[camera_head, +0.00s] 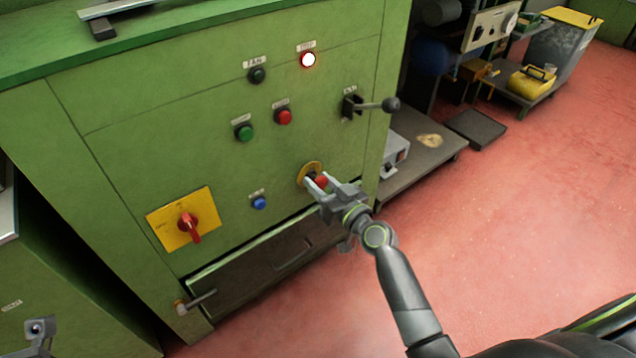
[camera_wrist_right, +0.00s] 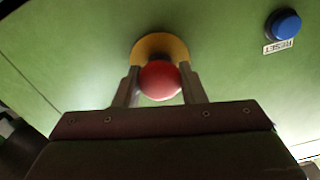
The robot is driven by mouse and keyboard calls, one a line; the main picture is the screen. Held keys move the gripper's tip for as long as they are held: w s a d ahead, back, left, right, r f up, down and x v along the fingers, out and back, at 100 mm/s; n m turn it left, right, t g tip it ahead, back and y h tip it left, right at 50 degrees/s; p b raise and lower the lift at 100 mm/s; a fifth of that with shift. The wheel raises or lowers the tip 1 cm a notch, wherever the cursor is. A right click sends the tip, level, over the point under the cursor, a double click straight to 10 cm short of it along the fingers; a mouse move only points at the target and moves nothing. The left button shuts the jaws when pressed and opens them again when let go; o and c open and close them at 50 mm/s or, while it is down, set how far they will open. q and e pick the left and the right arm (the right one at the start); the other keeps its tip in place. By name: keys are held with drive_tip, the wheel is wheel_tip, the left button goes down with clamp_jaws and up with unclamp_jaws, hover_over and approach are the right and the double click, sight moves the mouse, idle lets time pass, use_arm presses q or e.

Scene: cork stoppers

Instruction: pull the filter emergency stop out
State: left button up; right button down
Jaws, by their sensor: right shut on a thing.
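The emergency stop is a red mushroom button (camera_head: 321,181) on a round yellow plate (camera_head: 307,170), low on the right of the green cabinet front. It also shows in the right wrist view as a red button (camera_wrist_right: 160,80) in front of its yellow plate (camera_wrist_right: 158,45). My right gripper (camera_head: 318,182) is shut on the red button, with one finger on each side of it. In the right wrist view the fingers (camera_wrist_right: 160,86) flank the red head. Part of the button is hidden behind the fingers in the head view. My left gripper is not in view.
The green cabinet (camera_head: 130,130) carries a blue reset button (camera_head: 259,202), a red rotary switch (camera_head: 189,225), green (camera_head: 244,132) and red (camera_head: 284,116) buttons, a lit lamp (camera_head: 308,60) and a black-knobbed lever (camera_head: 388,104). A drawer (camera_head: 262,268) lies below. Red floor (camera_head: 510,220) is clear at right.

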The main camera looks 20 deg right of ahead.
drive_tip(key=shift+s+f, duration=0.1)
drive_tip(key=c, duration=1.3)
unclamp_jaws()
drive_tip(key=o, duration=0.4)
drive_tip(key=shift+d, duration=0.1)
drive_tip(key=shift+s, duration=0.1)
drive_tip(key=b+v, duration=0.1)
drive_tip(key=v, duration=1.6)
drive_tip(key=shift+s, duration=0.2)
